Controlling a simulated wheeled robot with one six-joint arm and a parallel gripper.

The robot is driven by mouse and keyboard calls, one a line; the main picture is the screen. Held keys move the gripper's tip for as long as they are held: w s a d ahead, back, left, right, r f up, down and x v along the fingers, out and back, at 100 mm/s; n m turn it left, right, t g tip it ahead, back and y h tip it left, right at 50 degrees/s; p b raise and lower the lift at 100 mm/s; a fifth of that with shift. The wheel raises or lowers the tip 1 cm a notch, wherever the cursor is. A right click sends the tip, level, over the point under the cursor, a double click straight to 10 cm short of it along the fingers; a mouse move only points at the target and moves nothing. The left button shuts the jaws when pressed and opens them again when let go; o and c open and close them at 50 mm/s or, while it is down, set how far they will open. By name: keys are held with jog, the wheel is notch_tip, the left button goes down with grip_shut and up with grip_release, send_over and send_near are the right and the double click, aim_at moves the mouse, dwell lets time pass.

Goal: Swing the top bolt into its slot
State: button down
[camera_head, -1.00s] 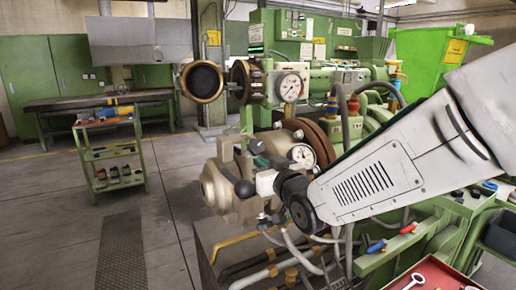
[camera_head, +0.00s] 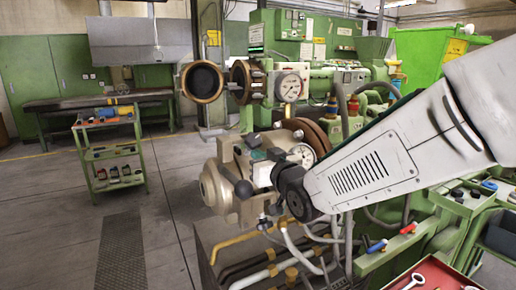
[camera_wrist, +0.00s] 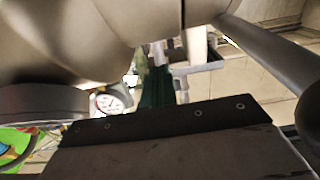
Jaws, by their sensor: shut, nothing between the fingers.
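The beige metal extruder head (camera_head: 214,186) stands left of my wrist in the head view, with clamp parts along its front. A dark nut-like end (camera_head: 252,141) shows at its top; I cannot tell whether this is the top bolt. My gripper (camera_head: 259,155) is close to the upper front of the head, partly hidden by my wrist. In the wrist view, its dark green fingers (camera_wrist: 155,85) are shut and empty, beneath the large beige metal body (camera_wrist: 90,40). A pale bar (camera_wrist: 198,68) lies just right of the fingers; contact is unclear. The bolt's slot cannot be made out.
A black ball knob (camera_head: 244,189) sticks out below my gripper. Pipes run below. A green tool cart (camera_head: 115,178) stands at the left, with free floor between. A red tray (camera_head: 440,273) is at lower right.

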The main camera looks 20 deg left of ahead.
aim_at(257, 147)
jog(key=shift+w+a+r, duration=0.2)
jog(key=shift+r, duration=0.1)
jog(key=shift+w+a+r, duration=0.35)
jog(key=shift+a+r, duration=0.05)
jog(key=shift+a, duration=0.05)
jog(key=shift+w+a, duration=0.1)
dwell(0.5)
jog(key=shift+w+a+r, duration=0.3)
jog(key=shift+a+r, duration=0.05)
